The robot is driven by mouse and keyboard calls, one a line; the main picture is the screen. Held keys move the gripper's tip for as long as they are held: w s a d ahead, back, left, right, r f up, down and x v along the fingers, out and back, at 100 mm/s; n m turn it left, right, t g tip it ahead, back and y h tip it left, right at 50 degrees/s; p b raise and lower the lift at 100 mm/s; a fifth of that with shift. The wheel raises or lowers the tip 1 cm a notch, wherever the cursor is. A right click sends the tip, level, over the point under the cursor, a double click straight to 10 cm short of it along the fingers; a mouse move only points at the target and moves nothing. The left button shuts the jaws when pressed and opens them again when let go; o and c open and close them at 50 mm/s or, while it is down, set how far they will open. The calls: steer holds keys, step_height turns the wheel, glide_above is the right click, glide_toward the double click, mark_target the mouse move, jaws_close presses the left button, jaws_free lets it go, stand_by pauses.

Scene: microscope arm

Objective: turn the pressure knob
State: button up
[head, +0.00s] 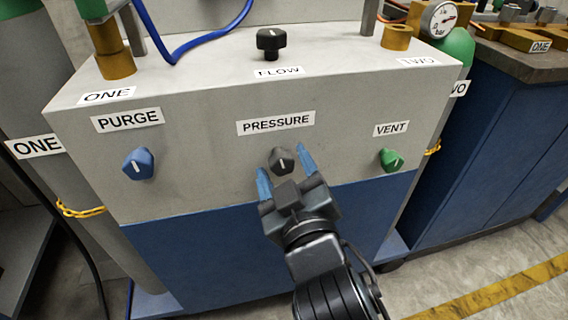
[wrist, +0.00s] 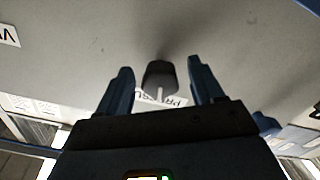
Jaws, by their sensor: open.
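The dark grey pressure knob (head: 281,160) sits on the grey front panel below the PRESSURE label (head: 276,123). It has a pale pointer line. My gripper (head: 284,166) is open, its two blue fingers on the left and right of the knob in the head view. In the wrist view the knob (wrist: 160,76) shows between and a little beyond the fingertips of my gripper (wrist: 158,78), with gaps on both sides. The fingers do not appear to touch it. Part of the label (wrist: 172,100) is hidden behind the knob and gripper.
A blue purge knob (head: 138,164) is at left and a green vent knob (head: 391,160) at right on the same panel. A black flow knob (head: 271,42) stands on top. A blue hose (head: 200,42) and a gauge (head: 439,20) are above. The panel around the knob is clear.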

steer(key=v, duration=0.7)
steer(key=shift+p, duration=0.4)
steer(key=s+d+f+m+g+h, duration=0.1)
steer(key=s+d+f+m+h, duration=0.2)
steer(key=s+d, duration=0.65)
steer(key=s+d+f+m+g, duration=0.1)
steer(key=s+d+f+m, duration=0.35)
steer(key=s, duration=0.75)
steer(key=s+d+r+m+h, duration=0.1)
steer(key=s+d+m+h, duration=0.1)
steer(key=s+d, duration=0.6)
step_height(320, 180, up, 21)
steer(key=a+p, duration=0.1)
steer(key=p, duration=2)
steer(key=shift+s+a+n+g, duration=0.15)
steer(key=shift+s+n+g, duration=0.2)
steer(key=shift+s, duration=0.1)
steer(key=shift+r, duration=0.1)
